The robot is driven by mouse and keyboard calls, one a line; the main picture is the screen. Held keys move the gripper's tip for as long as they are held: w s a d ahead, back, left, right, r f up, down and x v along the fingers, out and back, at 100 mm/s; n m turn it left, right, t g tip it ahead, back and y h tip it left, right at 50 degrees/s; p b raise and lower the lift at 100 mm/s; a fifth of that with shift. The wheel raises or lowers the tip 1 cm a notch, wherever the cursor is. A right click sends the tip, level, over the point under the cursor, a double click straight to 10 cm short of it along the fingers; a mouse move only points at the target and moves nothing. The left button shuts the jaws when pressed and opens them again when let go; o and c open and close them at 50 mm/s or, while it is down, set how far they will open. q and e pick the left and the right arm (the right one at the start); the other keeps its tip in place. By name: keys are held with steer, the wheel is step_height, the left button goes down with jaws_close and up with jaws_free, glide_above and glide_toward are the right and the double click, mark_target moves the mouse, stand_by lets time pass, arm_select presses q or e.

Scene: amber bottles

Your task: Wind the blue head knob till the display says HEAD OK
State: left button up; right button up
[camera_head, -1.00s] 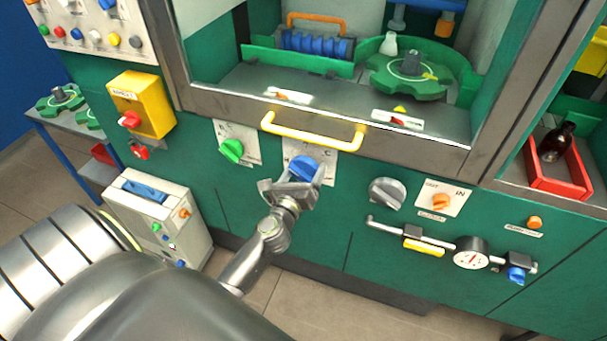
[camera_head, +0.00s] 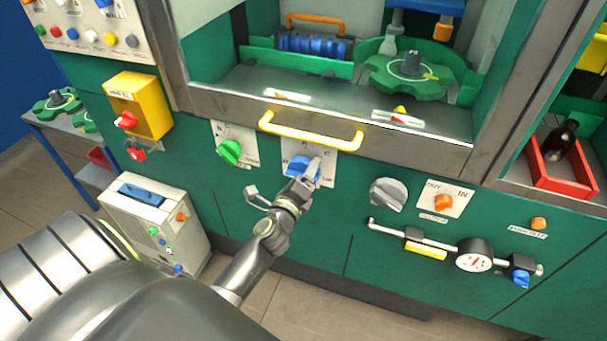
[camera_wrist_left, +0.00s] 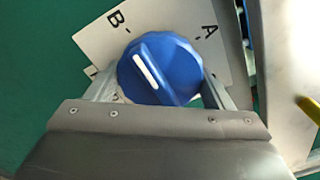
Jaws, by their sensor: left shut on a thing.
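The blue head knob (camera_head: 300,166) sits on a white plate on the green machine front, below the yellow handle. My left gripper (camera_head: 288,184) is at the knob, its fingers on either side, partly covering it. In the left wrist view the blue knob (camera_wrist_left: 160,68) is between the fingers, which are shut on it. Its white pointer line slants to the upper left, toward the letter B (camera_wrist_left: 116,18); the letter A (camera_wrist_left: 209,31) is at the upper right. I see no display reading HEAD OK. My right gripper is not in view.
A yellow bar handle (camera_head: 310,131) juts out just above the knob. A green knob (camera_head: 229,151) is to its left and a grey knob (camera_head: 388,194) to its right. A gauge (camera_head: 474,255) on a pipe is lower right. A white box (camera_head: 155,222) stands on the floor.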

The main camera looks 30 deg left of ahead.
arm_select(q)
steer(key=shift+f, duration=0.15)
steer(key=o, duration=1)
steer(key=shift+s, duration=0.1)
steer(key=b+v, duration=0.1)
steer(key=v, duration=1.6)
steer(key=shift+s, duration=0.15)
